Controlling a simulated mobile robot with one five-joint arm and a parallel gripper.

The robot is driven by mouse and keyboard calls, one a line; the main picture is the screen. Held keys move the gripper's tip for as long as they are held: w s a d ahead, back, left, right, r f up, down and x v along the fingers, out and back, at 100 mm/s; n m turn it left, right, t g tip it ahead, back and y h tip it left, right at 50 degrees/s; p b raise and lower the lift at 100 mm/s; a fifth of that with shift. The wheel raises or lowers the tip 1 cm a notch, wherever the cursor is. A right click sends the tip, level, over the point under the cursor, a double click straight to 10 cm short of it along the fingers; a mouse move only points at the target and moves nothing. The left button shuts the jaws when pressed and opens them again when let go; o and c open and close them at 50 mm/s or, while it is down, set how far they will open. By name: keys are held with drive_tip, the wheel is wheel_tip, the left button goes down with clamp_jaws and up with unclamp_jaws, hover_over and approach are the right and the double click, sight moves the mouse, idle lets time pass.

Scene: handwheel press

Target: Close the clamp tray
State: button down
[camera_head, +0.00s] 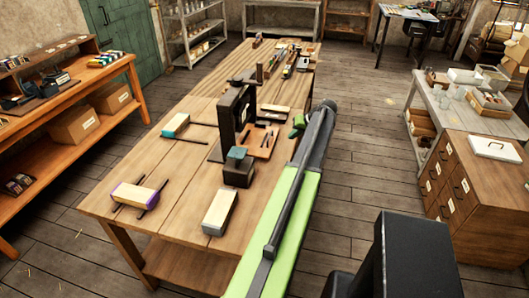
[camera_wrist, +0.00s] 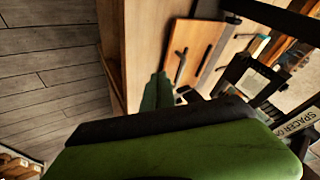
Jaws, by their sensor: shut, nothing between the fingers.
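A flat brown wooden tray (camera_head: 262,142) with dark bars on it lies on the long workbench, just right of the black handwheel press (camera_head: 232,108). It also shows in the wrist view (camera_wrist: 199,38) as an orange-brown board with a dark bar. I take this as the clamp tray; no label on it is readable. My gripper (camera_head: 297,126) is shut and empty, just right of the tray near the bench's right edge. In the wrist view my green and black parts cover the lower middle and hide what lies below. I cannot tell whether the gripper touches the tray.
On the bench (camera_head: 105,205) are a purple-ended block (camera_head: 134,195) on rods, a pale block (camera_head: 220,211) and a teal-ended block (camera_head: 176,125). A block marked SPACER (camera_wrist: 297,125) shows in the wrist view. Floor is free right of the bench, before a drawer cabinet (camera_head: 470,185).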

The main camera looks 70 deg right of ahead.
sight(271, 146)
drive_tip(key=b+x, duration=0.5)
drive_tip(key=x, duration=0.2)
drive_tip(key=b+x, duration=0.3)
drive_tip(key=x, duration=0.1)
drive_tip(key=shift+s+f+b, duration=0.35)
drive_tip(key=w, duration=0.2)
drive_tip(key=w+a+r+p, duration=0.1)
drive_tip(key=shift+w+r, duration=0.1)
drive_tip(key=shift+w, duration=0.2)
drive_tip(key=shift+a, duration=0.1)
